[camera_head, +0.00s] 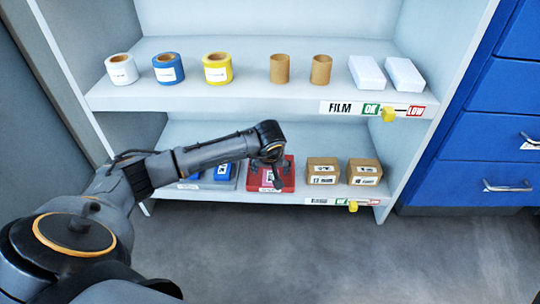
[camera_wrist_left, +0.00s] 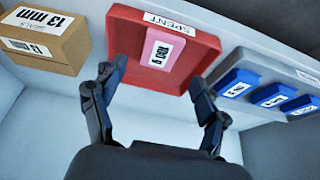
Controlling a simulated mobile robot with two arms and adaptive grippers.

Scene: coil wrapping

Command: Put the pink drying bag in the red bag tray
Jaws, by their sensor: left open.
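The red bag tray (camera_head: 287,184) is on the lower shelf, partly hidden behind my left gripper (camera_head: 278,178). In the left wrist view the red tray (camera_wrist_left: 123,40) has a "SPENT" label on its edge. The pink drying bag (camera_wrist_left: 152,48) with a white printed label lies in this tray, near the labelled edge. My left gripper (camera_wrist_left: 157,78) is open there, its fingers apart on either side of the bag's line and not touching it. In the head view the bag is mostly hidden by the gripper. My right gripper is not in view.
Blue packs (camera_wrist_left: 270,96) lie in a grey tray beside the red one. Brown boxes (camera_head: 322,171) stand on its other side. The upper shelf holds tape rolls (camera_head: 217,68), cardboard cores (camera_head: 280,68) and white boxes (camera_head: 404,75). Blue drawers (camera_head: 485,150) stand at right.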

